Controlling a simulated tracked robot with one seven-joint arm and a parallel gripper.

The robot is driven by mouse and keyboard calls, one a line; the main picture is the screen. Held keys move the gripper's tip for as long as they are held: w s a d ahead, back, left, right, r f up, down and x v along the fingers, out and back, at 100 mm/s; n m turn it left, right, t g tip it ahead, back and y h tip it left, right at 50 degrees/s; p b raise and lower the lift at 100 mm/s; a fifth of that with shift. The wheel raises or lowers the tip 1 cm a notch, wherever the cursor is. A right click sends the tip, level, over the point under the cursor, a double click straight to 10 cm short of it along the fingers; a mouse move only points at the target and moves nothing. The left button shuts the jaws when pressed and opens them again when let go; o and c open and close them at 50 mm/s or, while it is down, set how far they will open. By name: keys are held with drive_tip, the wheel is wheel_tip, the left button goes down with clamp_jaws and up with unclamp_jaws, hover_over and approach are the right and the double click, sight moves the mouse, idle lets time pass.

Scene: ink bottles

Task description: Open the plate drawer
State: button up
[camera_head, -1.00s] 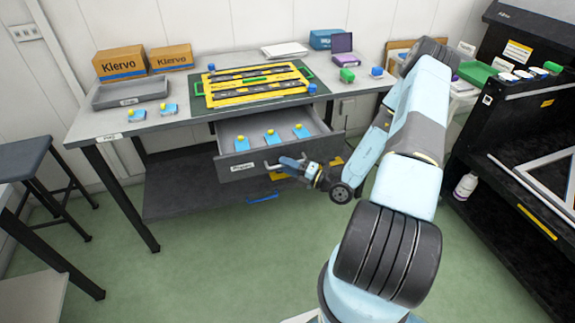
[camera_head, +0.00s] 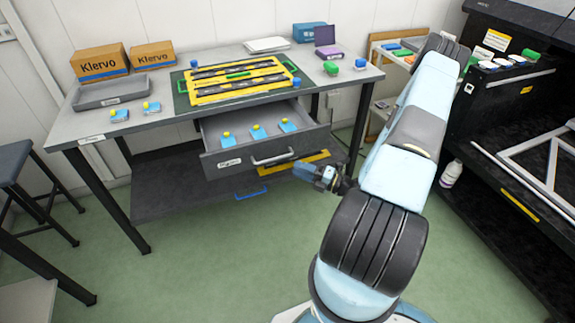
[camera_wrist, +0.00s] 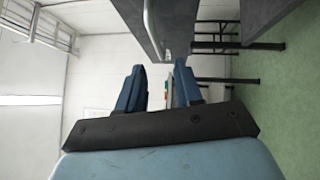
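The plate drawer (camera_head: 307,143) under the grey workbench is pulled out, its inside showing. It holds several light blue plates with yellow knobs (camera_head: 257,131). Its front has a white label at the left and a silver bar handle (camera_head: 273,160). My gripper (camera_head: 300,171) is in front of the drawer, just right of and below the handle, apart from it. In the wrist view, my gripper's two blue fingers (camera_wrist: 160,78) are spread with nothing between them. The silver handle (camera_wrist: 150,30) shows beyond them, near the top.
A blue handle (camera_head: 252,194) and a yellow strip (camera_head: 295,163) show below the drawer. The workbench (camera_head: 170,124) carries a yellow frame, a grey tray and boxes. A stool (camera_head: 20,175) stands left, a black cart (camera_head: 510,170) right. The green floor in front is clear.

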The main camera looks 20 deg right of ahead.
drive_tip(key=shift+v, duration=1.8)
drive_tip(key=s+a+r+n+g+h, duration=0.2)
drive_tip(key=a+r+n+g, duration=0.3)
drive_tip(key=r+n+g, duration=0.55)
drive_tip(key=s+a+r+n+g+h, duration=0.15)
drive_tip(key=a+r+n+g, duration=0.3)
drive_tip(key=r+n, duration=0.95)
drive_tip(key=s+r+n+t+h, duration=0.3)
drive_tip(key=s+r+n+h, duration=0.2)
drive_tip(key=r+n, duration=0.4)
drive_tip(key=s+r+n+t+h, duration=0.3)
drive_tip(key=s+r+n+h, duration=0.2)
drive_tip(key=r+n, duration=0.5)
drive_tip(key=s+r, duration=0.1)
drive_tip(key=s, duration=0.1)
drive_tip(key=shift+s+a+t, duration=0.2)
drive_tip(key=shift+s+t, duration=0.15)
drive_tip(key=shift+t, duration=0.05)
